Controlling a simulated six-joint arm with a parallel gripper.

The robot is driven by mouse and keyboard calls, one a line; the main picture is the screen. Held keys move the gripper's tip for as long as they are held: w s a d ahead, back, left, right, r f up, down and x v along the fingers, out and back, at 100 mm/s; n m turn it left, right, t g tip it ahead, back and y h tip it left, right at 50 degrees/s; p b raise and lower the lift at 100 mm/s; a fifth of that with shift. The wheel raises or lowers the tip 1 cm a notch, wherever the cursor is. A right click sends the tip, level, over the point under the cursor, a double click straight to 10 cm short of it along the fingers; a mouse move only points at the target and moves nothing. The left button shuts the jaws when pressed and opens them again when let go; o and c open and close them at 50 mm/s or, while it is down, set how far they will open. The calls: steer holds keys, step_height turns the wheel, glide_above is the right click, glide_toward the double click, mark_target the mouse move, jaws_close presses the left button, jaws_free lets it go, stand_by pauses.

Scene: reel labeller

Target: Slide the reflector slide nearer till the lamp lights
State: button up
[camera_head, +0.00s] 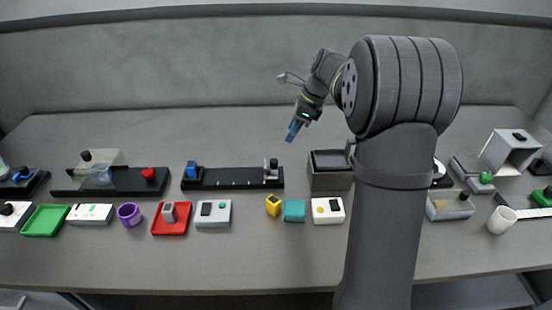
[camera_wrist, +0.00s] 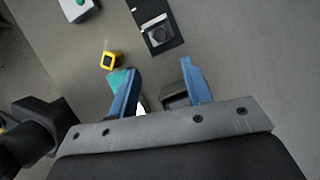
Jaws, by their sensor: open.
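A black rail (camera_head: 232,178) with white tick marks lies left of centre in the head view. No clearly labelled lamp can be made out. My gripper (camera_head: 293,131) is in the air above and behind the rail's right end. Its blue fingers (camera_wrist: 153,73) are apart and empty in the wrist view.
An open dark bin (camera_head: 331,184) stands right of the rail. In front are a yellow block (camera_head: 273,205), a teal block (camera_head: 294,211), a grey box (camera_head: 213,221) with a green spot and a red tray (camera_head: 171,229). The table behind the rail is clear.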

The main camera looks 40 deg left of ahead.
mark_target(275, 161)
steer(key=x, duration=1.3)
steer(key=shift+a, duration=0.1)
jaws_close()
